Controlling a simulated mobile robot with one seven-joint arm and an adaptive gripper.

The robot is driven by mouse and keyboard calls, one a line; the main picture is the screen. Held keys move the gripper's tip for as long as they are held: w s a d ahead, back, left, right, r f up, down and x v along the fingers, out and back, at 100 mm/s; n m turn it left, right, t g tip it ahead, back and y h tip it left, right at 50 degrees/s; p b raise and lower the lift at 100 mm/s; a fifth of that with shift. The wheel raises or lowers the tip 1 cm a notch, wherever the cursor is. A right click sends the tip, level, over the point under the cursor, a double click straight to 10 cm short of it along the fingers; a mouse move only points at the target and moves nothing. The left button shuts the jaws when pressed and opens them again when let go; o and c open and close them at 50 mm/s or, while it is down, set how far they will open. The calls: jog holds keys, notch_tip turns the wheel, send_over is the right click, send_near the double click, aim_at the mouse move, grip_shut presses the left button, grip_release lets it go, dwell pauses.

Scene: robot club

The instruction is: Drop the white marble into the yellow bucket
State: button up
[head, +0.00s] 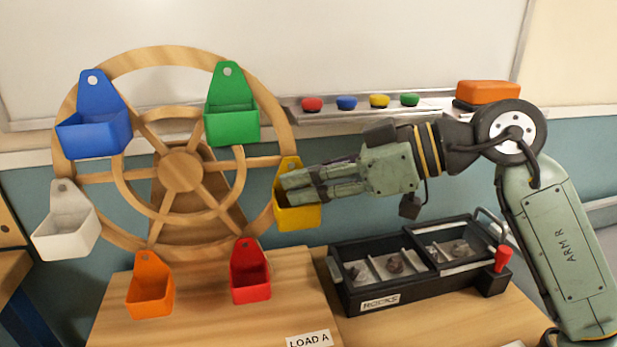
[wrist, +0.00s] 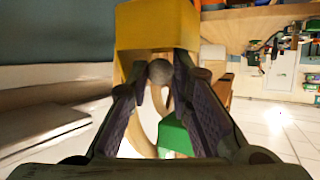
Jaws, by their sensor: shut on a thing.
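The yellow bucket (head: 298,218) hangs at the right side of the wooden wheel. It also shows in the wrist view (wrist: 156,28), just beyond my fingertips. My gripper (head: 284,187) reaches in from the right with its fingertips at the bucket's open top. In the wrist view my gripper (wrist: 160,76) is shut on the white marble (wrist: 160,71), which looks greyish and sits between the two fingertips. The marble is hidden in the head view. I cannot tell whether the fingertips touch the bucket.
The wooden wheel (head: 181,171) also carries blue (head: 94,135), green (head: 232,124), white (head: 66,235), orange (head: 151,297) and red (head: 250,283) buckets. A black tray marked ROCKS (head: 345,295) stands below my arm. A whiteboard ledge (head: 435,113) with magnets is behind.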

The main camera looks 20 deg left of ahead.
jog(key=o, duration=1)
jog(key=shift+c, duration=0.2)
notch_tip(320, 180, up, 7)
jog(key=p, duration=0.5)
dwell(0.6)
